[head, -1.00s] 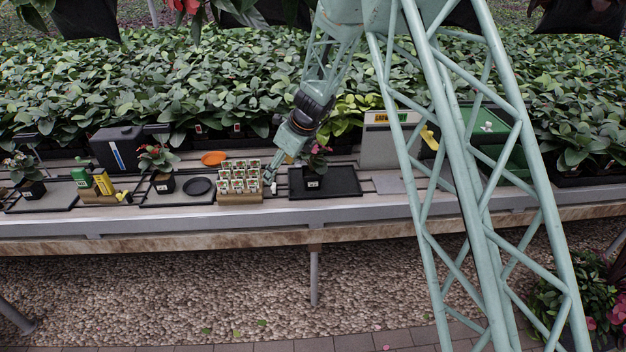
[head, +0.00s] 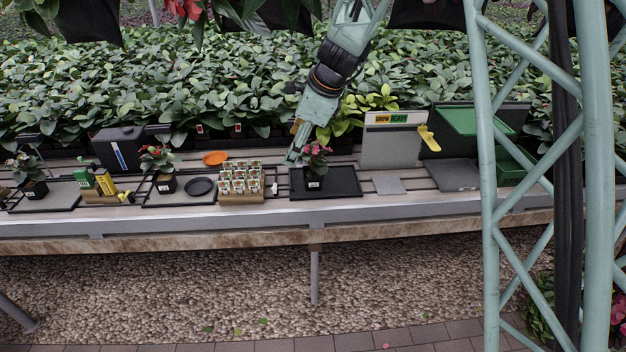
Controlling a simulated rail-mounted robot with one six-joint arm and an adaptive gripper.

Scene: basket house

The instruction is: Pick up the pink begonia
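The pink begonia (head: 316,161) stands upright in a small dark pot with a white label, on the left part of a black tray (head: 345,184) on the bench. My gripper (head: 292,157) points down just to the upper left of the plant in the head view. It is small in the picture. I cannot tell whether its fingers are open or whether they touch the leaves or pot.
A rack of seed packets (head: 240,180) stands left of the tray. A red-flowered pot plant (head: 158,168) and a black saucer (head: 199,187) are farther left. An orange dish (head: 215,158) lies behind.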

